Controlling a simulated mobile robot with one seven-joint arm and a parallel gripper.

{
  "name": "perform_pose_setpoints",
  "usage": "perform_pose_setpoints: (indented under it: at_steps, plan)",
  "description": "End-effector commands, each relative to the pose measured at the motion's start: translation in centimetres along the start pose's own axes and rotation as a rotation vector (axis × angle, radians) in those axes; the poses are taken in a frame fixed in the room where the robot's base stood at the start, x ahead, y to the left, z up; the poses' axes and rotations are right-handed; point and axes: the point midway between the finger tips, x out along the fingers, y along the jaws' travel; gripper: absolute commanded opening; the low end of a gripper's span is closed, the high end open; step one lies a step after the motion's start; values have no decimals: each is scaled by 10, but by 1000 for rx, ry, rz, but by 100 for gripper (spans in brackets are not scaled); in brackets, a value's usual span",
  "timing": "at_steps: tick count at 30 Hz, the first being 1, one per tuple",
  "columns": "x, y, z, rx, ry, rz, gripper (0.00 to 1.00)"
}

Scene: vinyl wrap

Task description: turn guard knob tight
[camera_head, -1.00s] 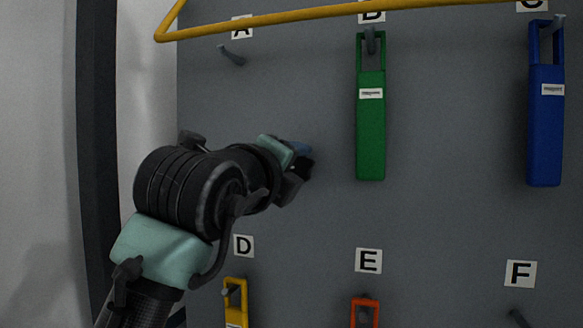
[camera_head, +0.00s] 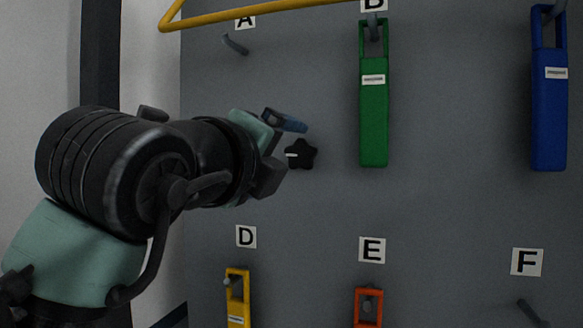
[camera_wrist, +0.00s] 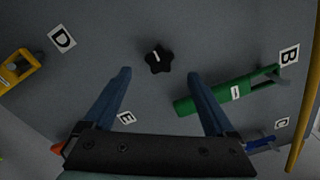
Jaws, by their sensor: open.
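The guard knob (camera_head: 301,154) is a small black star-shaped knob with a white mark, on the grey panel left of the green tag. In the wrist view the knob (camera_wrist: 157,57) lies ahead of my fingertips, roughly midway between them and apart from both. My gripper (camera_wrist: 160,76) is open, with two blue fingers spread wide and nothing between them. In the head view my gripper (camera_head: 287,148) is just left of the knob, with one blue finger showing above it; the other finger is hidden.
A green tag (camera_head: 374,120) hangs at B close to the knob, and a blue tag (camera_head: 549,120) hangs farther right. A yellow tag (camera_head: 237,290) and an orange tag (camera_head: 367,305) hang below. A yellow bar (camera_head: 260,18) crosses the top. Hooks A (camera_head: 235,44) and F (camera_head: 532,312) are bare.

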Motion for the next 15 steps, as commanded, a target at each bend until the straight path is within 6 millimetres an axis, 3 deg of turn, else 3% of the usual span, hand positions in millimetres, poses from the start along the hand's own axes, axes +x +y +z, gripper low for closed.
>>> perform_pose_setpoints:
  at_steps: [6,15]
  plan:
    - [-45,2,-1,2,-3,0,90]
    - [-68,0,0,0,-1,1,90]
